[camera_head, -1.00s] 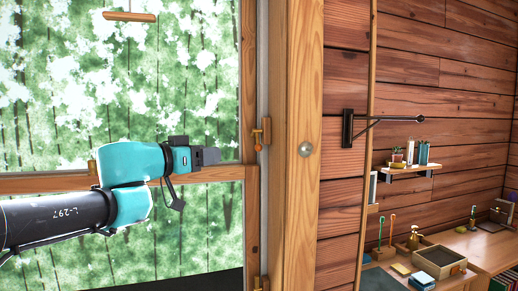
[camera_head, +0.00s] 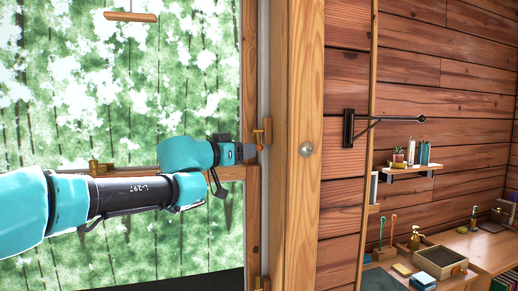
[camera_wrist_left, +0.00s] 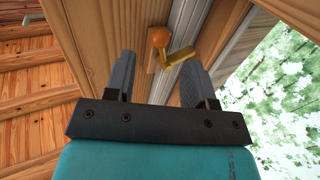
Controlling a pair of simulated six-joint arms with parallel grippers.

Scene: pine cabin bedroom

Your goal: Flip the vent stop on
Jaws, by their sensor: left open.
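The vent stop (camera_head: 267,130) is a small fitting with a wooden backplate and an orange ball on the window's right frame. In the left wrist view its orange ball (camera_wrist_left: 159,37) and short brass lever (camera_wrist_left: 179,56) show near the top middle, with the lever sticking out to the right. My left gripper (camera_head: 249,152) reaches in from the left, its tips close to the ball in the head view. In the left wrist view the gripper (camera_wrist_left: 157,70) is open and empty, its fingers either side of the fitting. Contact cannot be told. My right gripper is not in view.
A similar small fitting (camera_head: 262,284) sits lower on the frame. A thick wooden post (camera_head: 296,210) stands right of the vent stop.

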